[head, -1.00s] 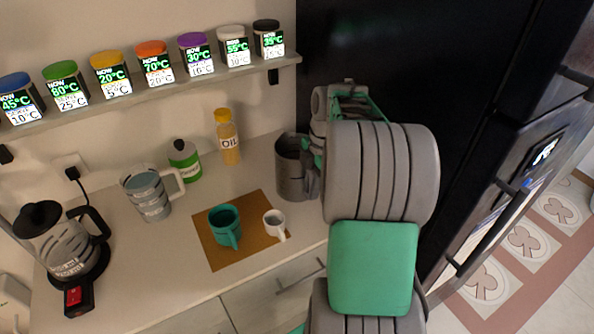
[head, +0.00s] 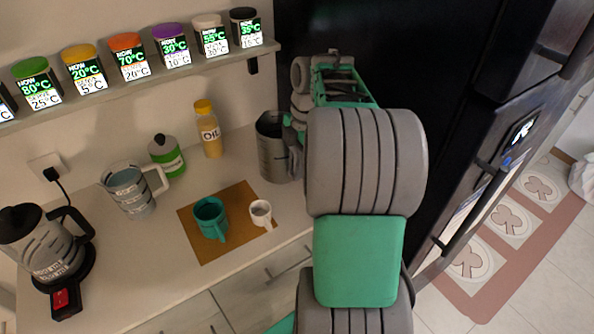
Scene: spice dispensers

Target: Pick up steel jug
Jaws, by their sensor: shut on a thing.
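The steel jug (head: 272,150) is a tall grey metal vessel at the back right of the counter, beside the black fridge. It looks roughly upright. My gripper (head: 296,138) is at its right side, shut on the jug, near its handle. My arm hides part of the jug's right side and most of the fingers. I cannot tell whether the jug's base touches the counter.
A yellow oil bottle (head: 208,130) stands just left of the jug. A brown mat (head: 205,247) holds a teal mug (head: 210,217) and a white cup (head: 260,212). A striped jug (head: 130,192), green jar (head: 167,156) and kettle (head: 45,245) stand further left. A spice shelf (head: 150,82) runs above.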

